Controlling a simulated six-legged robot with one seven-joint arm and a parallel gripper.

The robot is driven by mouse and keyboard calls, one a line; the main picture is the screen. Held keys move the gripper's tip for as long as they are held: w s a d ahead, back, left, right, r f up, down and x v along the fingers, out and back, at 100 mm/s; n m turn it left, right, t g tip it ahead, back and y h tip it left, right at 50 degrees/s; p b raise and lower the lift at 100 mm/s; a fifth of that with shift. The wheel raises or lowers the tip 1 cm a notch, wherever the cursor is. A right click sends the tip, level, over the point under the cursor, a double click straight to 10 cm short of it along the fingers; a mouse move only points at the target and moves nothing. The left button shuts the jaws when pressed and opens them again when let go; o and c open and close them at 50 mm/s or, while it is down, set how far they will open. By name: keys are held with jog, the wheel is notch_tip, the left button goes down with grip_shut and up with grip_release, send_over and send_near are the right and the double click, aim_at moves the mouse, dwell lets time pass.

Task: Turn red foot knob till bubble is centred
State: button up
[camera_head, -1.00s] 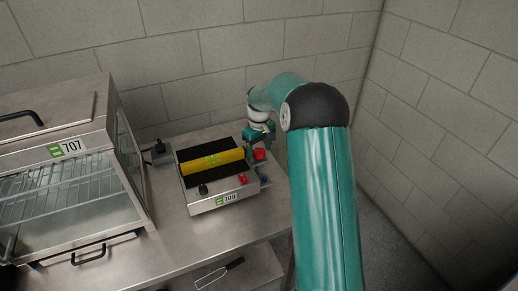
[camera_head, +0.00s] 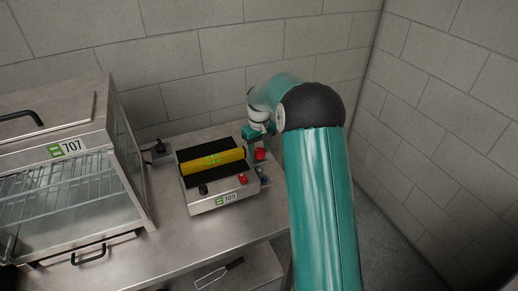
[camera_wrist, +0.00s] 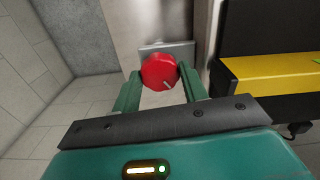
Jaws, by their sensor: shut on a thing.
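The red foot knob (camera_wrist: 160,72) sits between the two fingertips of my gripper (camera_wrist: 160,82) in the wrist view, and the gripper is shut on it. A pale pointer line marks the knob's face. In the head view the red knob (camera_head: 260,154) shows at the right side of the appliance (camera_head: 210,203), just below my gripper (camera_head: 256,140). A yellow spirit level (camera_head: 190,168) lies across the dark top of the appliance, with a green vial near its middle. The bubble is too small to make out. In the wrist view the level (camera_wrist: 275,80) shows only in part.
A glass-fronted cabinet (camera_head: 95,144) marked 707 stands at the left on the steel table (camera_head: 175,238). Block walls are behind and right.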

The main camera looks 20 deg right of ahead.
aim_at(259, 151)
jog(key=shift+m, duration=2.9)
jog(key=o, duration=1)
notch_tip(259, 151, up, 14)
